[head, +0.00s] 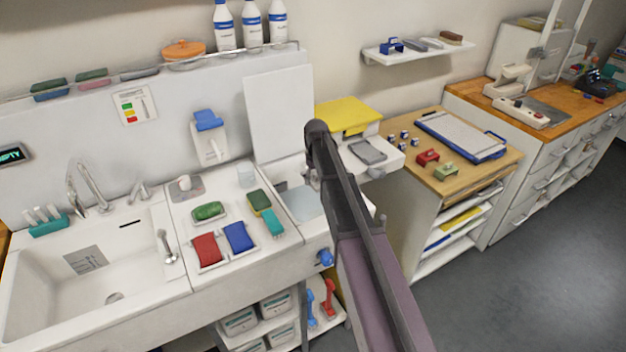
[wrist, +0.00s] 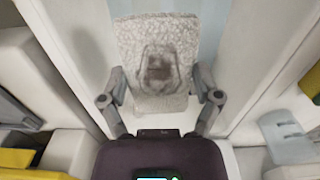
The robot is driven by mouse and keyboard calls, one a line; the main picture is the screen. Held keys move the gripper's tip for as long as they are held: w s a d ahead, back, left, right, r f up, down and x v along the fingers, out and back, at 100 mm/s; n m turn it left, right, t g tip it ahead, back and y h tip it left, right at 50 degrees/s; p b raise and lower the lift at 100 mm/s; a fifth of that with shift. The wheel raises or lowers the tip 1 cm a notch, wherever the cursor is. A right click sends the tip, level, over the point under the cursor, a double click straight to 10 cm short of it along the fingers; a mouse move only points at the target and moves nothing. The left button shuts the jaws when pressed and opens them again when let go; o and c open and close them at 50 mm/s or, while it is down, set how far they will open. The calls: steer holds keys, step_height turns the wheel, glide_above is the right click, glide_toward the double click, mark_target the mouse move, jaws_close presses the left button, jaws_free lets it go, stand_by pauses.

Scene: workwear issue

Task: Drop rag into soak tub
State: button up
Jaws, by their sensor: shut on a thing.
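The rag (wrist: 158,55) is pale grey and speckled, with a brown stain in its middle. My gripper (wrist: 160,88) is shut on it, with one finger at each side in the wrist view. In the head view my arm hides the rag and most of my gripper. What looks like the soak tub (head: 283,187) is a white basin with pale blue liquid, set in the counter just left of my arm. A white panel stands upright behind it. I cannot tell how high the rag is or whether it is over the liquid.
Left of the tub, the counter holds a red cloth (head: 207,249), a blue cloth (head: 239,237) and sponges. A sink (head: 60,290) lies farther left. Right of my arm are a yellow-topped box (head: 348,113) and a wooden-topped cabinet (head: 455,181). Bottles (head: 251,25) stand on the ledge above.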

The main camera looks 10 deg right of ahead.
steer(key=shift+f+b, duration=0.4)
steer(key=shift+f, duration=0.2)
steer(key=o, duration=0.9)
steer(key=shift+w, duration=0.1)
steer(key=s+m, duration=0.1)
steer(key=s, duration=0.8)
steer(key=s+a+m, duration=0.1)
steer(key=s, duration=0.9)
steer(key=s+m, duration=0.2)
steer(key=s, duration=0.7)
steer(key=shift+s+a, duration=0.15)
steer(key=shift+s, duration=0.15)
